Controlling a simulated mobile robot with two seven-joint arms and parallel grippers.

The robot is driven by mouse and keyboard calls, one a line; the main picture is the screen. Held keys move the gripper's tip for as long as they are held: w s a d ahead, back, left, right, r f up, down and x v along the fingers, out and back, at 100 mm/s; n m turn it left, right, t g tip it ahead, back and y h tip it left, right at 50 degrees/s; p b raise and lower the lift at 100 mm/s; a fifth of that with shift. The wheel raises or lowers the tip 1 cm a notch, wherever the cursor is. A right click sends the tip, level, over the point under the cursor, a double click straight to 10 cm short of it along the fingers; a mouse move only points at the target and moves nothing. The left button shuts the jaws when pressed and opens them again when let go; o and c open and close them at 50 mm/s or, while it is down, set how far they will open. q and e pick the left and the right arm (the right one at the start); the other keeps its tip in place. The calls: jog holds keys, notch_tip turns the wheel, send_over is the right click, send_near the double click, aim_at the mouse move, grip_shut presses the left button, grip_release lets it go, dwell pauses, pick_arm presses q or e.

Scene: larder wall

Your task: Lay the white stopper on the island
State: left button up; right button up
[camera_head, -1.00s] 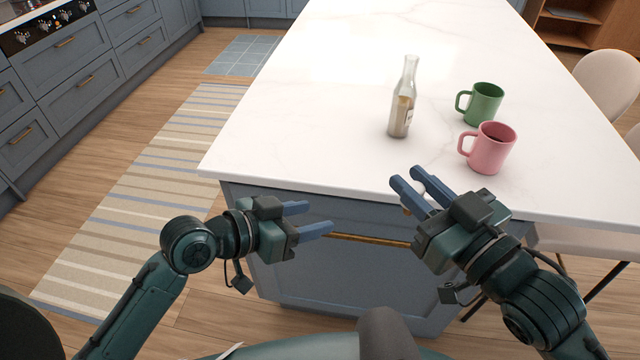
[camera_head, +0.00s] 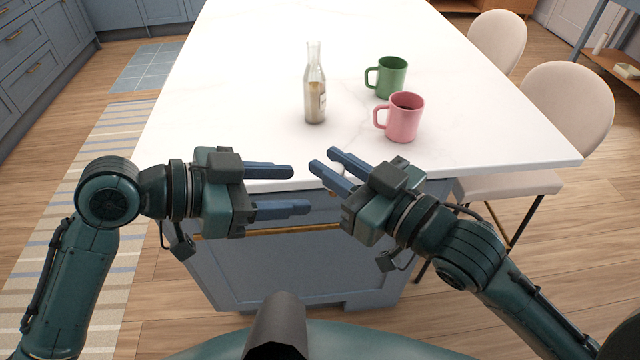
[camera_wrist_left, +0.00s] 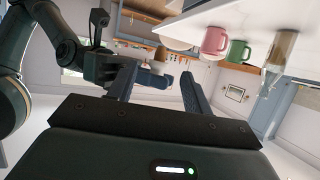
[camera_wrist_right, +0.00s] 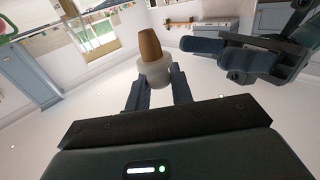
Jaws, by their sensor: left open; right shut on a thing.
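The white stopper (camera_wrist_right: 155,73), with a tapered brown cork-like end, is held between the fingers of my right gripper (camera_head: 322,158), as the right wrist view shows. In the head view it is mostly hidden by the fingers. My right gripper is at the near edge of the island (camera_head: 235,130), its fingertips pointing up and left. My left gripper (camera_head: 300,189) is open and empty, pointing right, with its fingertips close to the right gripper's fingers. The island has a white marbled top and a blue-grey front.
A glass bottle (camera_head: 315,92) with pale contents and no visible cap stands on the island. A pink mug (camera_head: 404,120) and a green mug (camera_head: 391,78) stand to its right. The top left of the bottle is clear. Cream chairs (camera_head: 566,110) stand along the right side.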

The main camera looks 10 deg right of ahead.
pick_arm(q)
jog(key=x, duration=0.6)
jog(key=shift+d+f, duration=0.15)
jog(key=shift+d, duration=0.15)
jog(key=shift+c, duration=0.4)
jog(key=c, duration=0.8)
pick_arm(e)
jog(key=o, duration=1)
jog(key=shift+o, duration=0.2)
